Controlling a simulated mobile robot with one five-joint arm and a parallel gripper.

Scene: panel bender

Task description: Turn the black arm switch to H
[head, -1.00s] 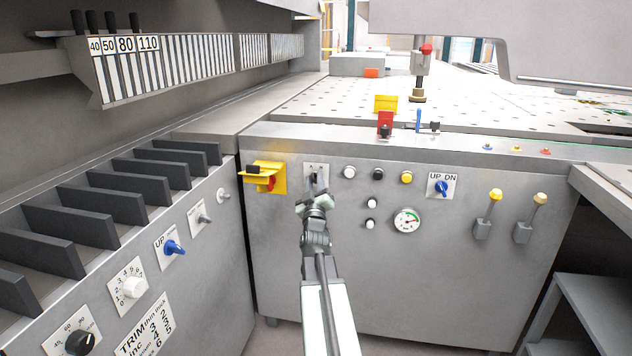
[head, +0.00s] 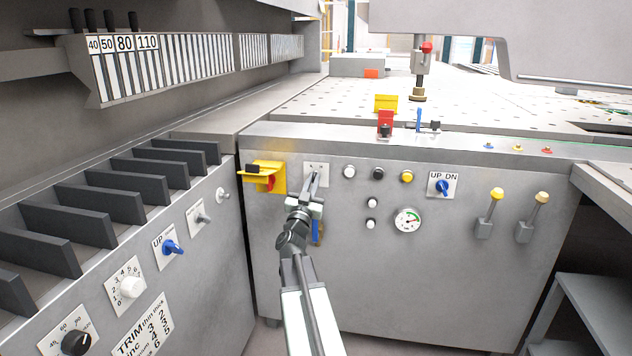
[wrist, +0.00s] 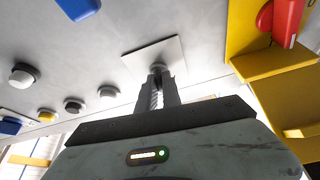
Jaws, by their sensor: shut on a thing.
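The switch's white label plate (head: 322,167) is on the front of the grey cabinet, with a letter that looks like H at its right. My gripper (head: 315,184) is at this plate, shut on the switch, and hides most of it. In the wrist view the plate (wrist: 138,64) is behind my gripper (wrist: 157,82), whose two fingers close around the switch's small grey-looking end (wrist: 157,67). The pointing direction of the switch is hard to tell because the fingers cover it.
A yellow bracket with a red part (head: 264,176) juts out left of the plate. White (head: 349,172), black and yellow push buttons are close on the right. A gauge (head: 408,220) and a blue UP DN knob (head: 442,187) are further right. A blue handle (head: 315,230) hangs just below my gripper.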

